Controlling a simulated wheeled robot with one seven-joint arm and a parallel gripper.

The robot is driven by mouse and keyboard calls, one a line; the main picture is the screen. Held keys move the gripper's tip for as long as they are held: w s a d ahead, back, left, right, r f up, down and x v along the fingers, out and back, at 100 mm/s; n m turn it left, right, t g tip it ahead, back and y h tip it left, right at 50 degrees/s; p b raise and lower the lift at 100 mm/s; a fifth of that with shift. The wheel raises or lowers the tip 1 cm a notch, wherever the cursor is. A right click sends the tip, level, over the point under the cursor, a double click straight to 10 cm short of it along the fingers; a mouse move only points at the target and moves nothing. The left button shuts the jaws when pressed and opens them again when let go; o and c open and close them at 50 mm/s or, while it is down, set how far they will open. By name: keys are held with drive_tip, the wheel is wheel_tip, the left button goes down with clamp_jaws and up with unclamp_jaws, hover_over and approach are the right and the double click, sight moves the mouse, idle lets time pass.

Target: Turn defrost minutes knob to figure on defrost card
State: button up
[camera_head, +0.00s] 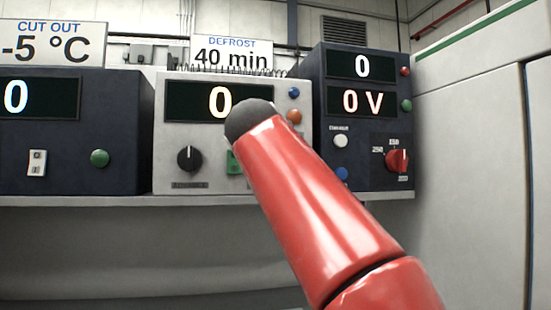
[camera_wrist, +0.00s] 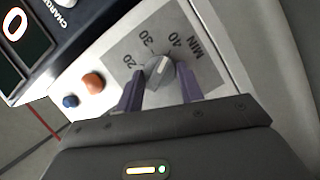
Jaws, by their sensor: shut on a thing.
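The defrost minutes knob (camera_wrist: 159,72) is a grey round knob on a grey scale plate marked 20, 30, 40 and MIN in the wrist view. Its pale pointer line appears to lie between 30 and 40. My gripper (camera_wrist: 160,78) has its purple fingers on both sides of the knob and is shut on it. The defrost card (camera_head: 231,55) reads 40 min and stands on top of the cream unit (camera_head: 170,140). In the head view, my red arm hides the minutes knob and my gripper.
The cream unit's display (camera_head: 219,101) reads 0. A black knob (camera_head: 189,158) and a partly covered green button (camera_head: 233,162) sit below. An orange button (camera_wrist: 93,83) and a blue button (camera_wrist: 70,101) are near the gripper. Dark units (camera_head: 125,130) (camera_head: 372,125) stand on both sides.

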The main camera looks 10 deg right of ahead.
drive_tip(key=shift+f, duration=0.1)
drive_tip(key=o, duration=1)
drive_tip(key=v, duration=0.7)
drive_tip(key=shift+s+a+b, duration=0.2)
drive_tip(key=shift+s+b, duration=0.15)
drive_tip(key=shift+b, duration=0.05)
